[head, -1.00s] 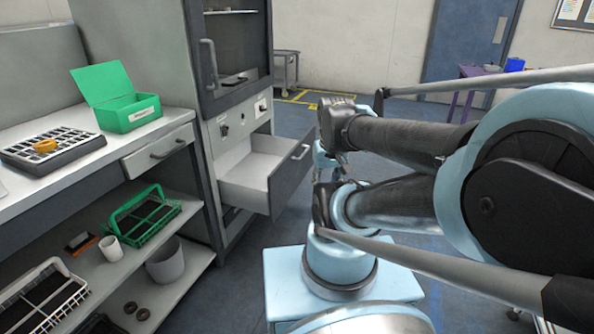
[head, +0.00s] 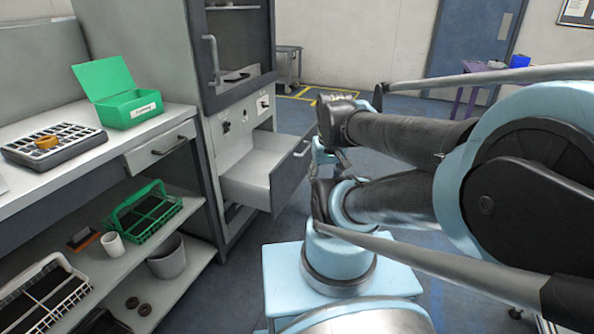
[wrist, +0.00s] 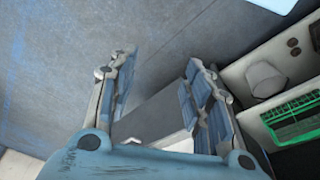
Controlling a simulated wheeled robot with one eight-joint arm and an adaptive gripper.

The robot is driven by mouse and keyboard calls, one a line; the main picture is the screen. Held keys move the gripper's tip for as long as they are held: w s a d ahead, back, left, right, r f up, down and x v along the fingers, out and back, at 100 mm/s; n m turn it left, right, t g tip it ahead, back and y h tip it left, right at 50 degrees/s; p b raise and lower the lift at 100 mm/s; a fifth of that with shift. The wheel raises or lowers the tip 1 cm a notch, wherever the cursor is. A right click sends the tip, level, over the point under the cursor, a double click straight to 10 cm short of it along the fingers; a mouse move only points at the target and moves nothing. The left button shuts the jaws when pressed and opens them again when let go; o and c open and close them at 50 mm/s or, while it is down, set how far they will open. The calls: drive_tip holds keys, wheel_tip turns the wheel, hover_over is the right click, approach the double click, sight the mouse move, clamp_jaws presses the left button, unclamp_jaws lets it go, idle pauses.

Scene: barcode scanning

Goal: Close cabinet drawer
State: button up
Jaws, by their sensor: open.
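The cabinet drawer (head: 250,172) stands pulled out from the lower part of the grey cabinet, and its white inside looks empty. Its dark front panel (head: 290,178) has a bar handle near the top. My gripper (head: 342,158) is just right of the drawer front, partly hidden by my arm. In the wrist view my gripper (wrist: 162,85) is open, with its two blue-padded fingers spread apart. A grey panel that looks like the drawer front (wrist: 158,118) shows between and beyond the fingers. I cannot tell whether they touch it.
A workbench (head: 60,190) with a green open box (head: 130,108) and a black tray (head: 50,146) stands left of the cabinet. A closed bench drawer (head: 160,150) is beside it. Baskets and cups lie on the shelf below. Floor behind the drawer is clear.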

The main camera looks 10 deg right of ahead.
drive_tip(key=shift+s+r, duration=0.35)
drive_tip(key=c, duration=0.4)
drive_tip(key=w+r+m, duration=0.1)
drive_tip(key=w+m, duration=0.1)
drive_tip(key=w+r+m, duration=0.1)
drive_tip(key=w+m, duration=0.1)
drive_tip(key=w, duration=0.1)
drive_tip(key=w+r+m, duration=0.1)
drive_tip(key=w+m, duration=0.1)
drive_tip(key=w, duration=0.1)
drive_tip(key=shift+w+a+r+y, duration=0.1)
drive_tip(key=shift+a+r+y, duration=0.2)
drive_tip(key=shift+r, duration=0.05)
clamp_jaws()
drive_tip(key=w+d+f+m+y, duration=0.1)
drive_tip(key=w+f+m, duration=0.3)
drive_tip(key=w+m, duration=0.75)
drive_tip(key=w+d+f+m+y, duration=0.1)
drive_tip(key=w+f+m, duration=0.45)
drive_tip(key=w, duration=1.15)
drive_tip(key=w+a+f+m, duration=0.1)
drive_tip(key=w+a+f, duration=0.2)
drive_tip(key=a+f, duration=0.2)
drive_tip(key=shift+w+a+f+g, duration=0.2)
drive_tip(key=shift+f+g, duration=0.2)
drive_tip(key=shift+f, duration=1.3)
